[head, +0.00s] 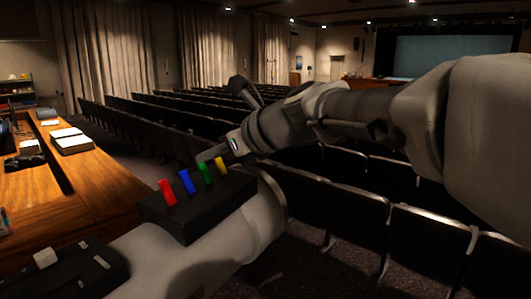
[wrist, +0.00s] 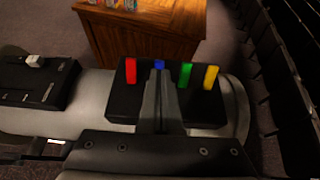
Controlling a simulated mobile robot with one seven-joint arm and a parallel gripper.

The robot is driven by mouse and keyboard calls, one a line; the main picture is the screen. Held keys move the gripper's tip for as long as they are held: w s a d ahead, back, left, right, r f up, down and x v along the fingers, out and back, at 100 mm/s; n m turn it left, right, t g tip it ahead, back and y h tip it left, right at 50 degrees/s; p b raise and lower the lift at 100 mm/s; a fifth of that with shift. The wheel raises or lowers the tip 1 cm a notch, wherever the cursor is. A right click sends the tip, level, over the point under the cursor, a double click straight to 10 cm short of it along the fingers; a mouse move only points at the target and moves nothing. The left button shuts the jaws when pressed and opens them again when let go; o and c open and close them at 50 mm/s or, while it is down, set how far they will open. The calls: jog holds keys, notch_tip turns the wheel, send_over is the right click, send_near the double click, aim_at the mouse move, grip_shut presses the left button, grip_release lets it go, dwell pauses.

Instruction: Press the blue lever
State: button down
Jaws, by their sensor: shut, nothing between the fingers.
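The blue lever (head: 186,181) stands on a black box (head: 185,222), between a red lever (head: 168,192) and a green lever (head: 206,173). A yellow lever (head: 221,165) is at the end of the row. In the wrist view the top of the blue lever (wrist: 159,64) shows just beyond my fingertips, and its lower part is hidden by them. My gripper (wrist: 159,74) is shut and empty, lined up with the blue lever in that view. In the head view my gripper (head: 206,156) is above and behind the row of levers. I cannot tell whether it touches the blue lever.
A second black box (head: 75,272) with a white knob (head: 45,258) sits to the left. A wooden desk (head: 100,180) with books and papers is beyond it. Rows of dark seats (head: 425,240) fill the right and back. The air above the levers is otherwise clear.

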notch_tip(320, 180, up, 10)
jog(key=s+d, duration=0.2)
jog(key=shift+d+f, duration=0.25)
jog(key=shift+d, duration=0.05)
jog(key=s+d+f+n+h+b, duration=0.1)
jog(key=s+d+f+n+h, duration=0.2)
jog(key=s+d+f+n, duration=0.3)
jog(key=s+d+f+n+h+b, duration=0.2)
jog(key=s+d+f+n+h, duration=0.2)
jog(key=f, duration=1.1)
jog(key=s+d+f+n+g+h+b, duration=0.1)
jog(key=s+d+f+n+h+b, duration=0.1)
jog(key=s+d+f+n, duration=0.7)
jog(key=d+f+n+h, duration=0.1)
jog(key=d+f+n, duration=0.1)
jog(key=d+n, duration=0.2)
jog(key=shift+s+d+f+n+h, duration=0.3)
jog(key=shift+d+n, duration=0.1)
jog(key=shift+d, duration=0.25)
jog(key=shift+a, duration=0.2)
